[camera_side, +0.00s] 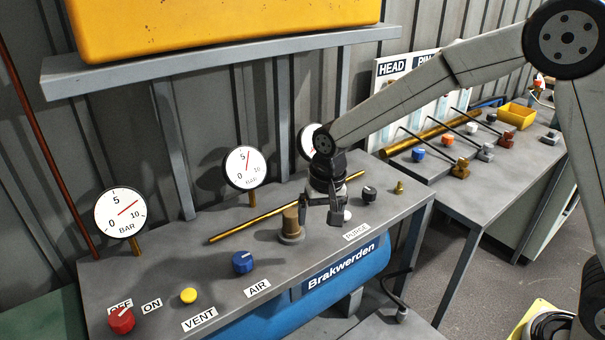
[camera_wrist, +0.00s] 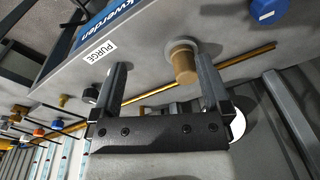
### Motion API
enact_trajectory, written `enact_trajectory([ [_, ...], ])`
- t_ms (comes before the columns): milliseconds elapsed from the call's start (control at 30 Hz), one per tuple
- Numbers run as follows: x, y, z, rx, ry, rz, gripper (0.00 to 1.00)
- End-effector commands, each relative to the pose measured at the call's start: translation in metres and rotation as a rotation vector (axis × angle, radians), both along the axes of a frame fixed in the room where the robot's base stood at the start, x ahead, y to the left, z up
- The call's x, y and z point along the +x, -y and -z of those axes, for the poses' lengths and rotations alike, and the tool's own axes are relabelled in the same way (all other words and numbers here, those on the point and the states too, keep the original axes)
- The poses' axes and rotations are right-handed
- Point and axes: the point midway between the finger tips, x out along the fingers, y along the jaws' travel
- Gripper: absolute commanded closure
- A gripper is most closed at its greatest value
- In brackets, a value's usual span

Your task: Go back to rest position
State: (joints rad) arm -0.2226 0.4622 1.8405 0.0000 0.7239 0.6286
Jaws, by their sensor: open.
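My gripper (camera_side: 321,212) hangs above the grey panel bench (camera_side: 215,237), fingers pointing down. In the wrist view its two fingers (camera_wrist: 161,63) are spread apart with nothing held between them. A brass cylinder (camera_side: 290,222) stands just left of the gripper in the side view. In the wrist view this brass cylinder (camera_wrist: 184,63) shows beyond the gap, near the right finger. A white knob (camera_side: 347,216) sits beside the right finger in the side view, near the PURGE label (camera_side: 356,232). I cannot tell whether the finger touches it.
Several gauges (camera_side: 244,167) stand along the back. A brass pipe (camera_side: 262,221) runs behind the gripper. A red knob (camera_side: 121,319), yellow button (camera_side: 189,295), blue knob (camera_side: 243,262) and black knob (camera_side: 369,193) stand on the panel. A shelf (camera_side: 150,74) holds a yellow container (camera_side: 220,25).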

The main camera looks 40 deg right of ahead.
Motion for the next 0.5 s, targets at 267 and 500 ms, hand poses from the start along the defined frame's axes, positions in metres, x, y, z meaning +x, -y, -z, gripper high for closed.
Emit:
enact_trajectory([
  [267,-0.058,0.049,-0.001,-0.024,0.051,-0.149,0.02],
  [500,-0.115,0.082,0.004,-0.057,0.092,-0.278,0.02],
])
